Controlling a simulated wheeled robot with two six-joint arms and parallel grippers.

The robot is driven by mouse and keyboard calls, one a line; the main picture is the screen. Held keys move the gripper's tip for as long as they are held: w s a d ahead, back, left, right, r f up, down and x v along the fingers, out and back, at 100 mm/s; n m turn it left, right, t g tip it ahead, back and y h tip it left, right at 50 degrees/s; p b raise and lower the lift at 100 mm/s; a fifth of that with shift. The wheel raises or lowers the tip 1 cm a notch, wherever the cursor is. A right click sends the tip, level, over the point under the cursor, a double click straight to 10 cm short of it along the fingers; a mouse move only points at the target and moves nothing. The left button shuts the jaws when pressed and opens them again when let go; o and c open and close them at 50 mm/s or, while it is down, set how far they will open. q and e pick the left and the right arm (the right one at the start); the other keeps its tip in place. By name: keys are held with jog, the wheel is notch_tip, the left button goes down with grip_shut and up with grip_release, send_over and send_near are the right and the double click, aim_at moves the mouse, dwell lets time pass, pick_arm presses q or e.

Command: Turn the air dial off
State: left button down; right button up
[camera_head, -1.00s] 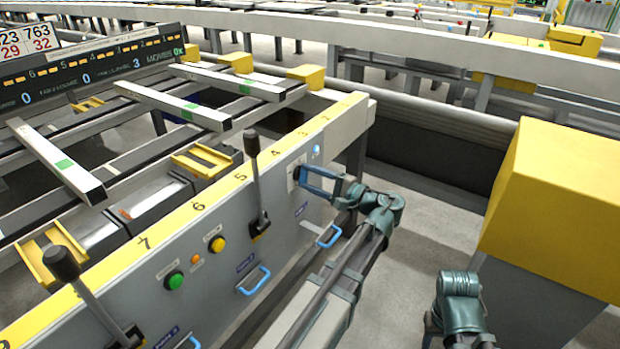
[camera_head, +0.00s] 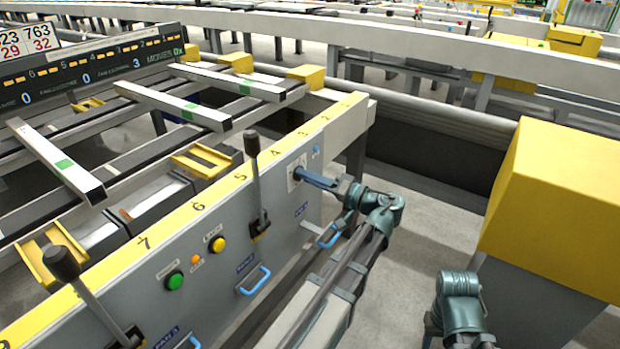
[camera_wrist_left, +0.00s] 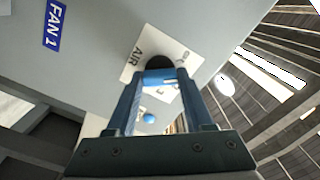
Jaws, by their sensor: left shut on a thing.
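The air dial is a dark round knob (camera_wrist_left: 160,62) on a white plate (camera_wrist_left: 135,65) marked AIR, seen in the left wrist view. The plate sits on the grey front panel (camera_head: 225,215). In the head view the fingers hide most of the dial. My left gripper (camera_head: 300,174) is shut on the dial, and its blue fingers reach the knob in the left wrist view (camera_wrist_left: 160,76). A small round blue lamp (camera_head: 316,149) above the dial looks dim. My right arm shows at the lower right, but its gripper is out of view.
A black lever (camera_head: 256,180) stands left of the dial, and another (camera_head: 65,265) is nearer. Blue handles (camera_head: 253,280), a green button (camera_head: 174,280) and a yellow button (camera_head: 217,244) are on the panel. A yellow-topped cabinet (camera_head: 560,200) stands at the right.

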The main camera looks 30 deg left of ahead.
pick_arm(q)
jog(key=shift+n, duration=2.3)
jog(key=shift+c, duration=1.4)
grip_release()
jog(key=shift+d, duration=0.1)
jog(key=s+d, duration=0.1)
jog(key=d, duration=1.2)
jog(key=shift+d, duration=0.35)
jog(key=shift+s, duration=0.1)
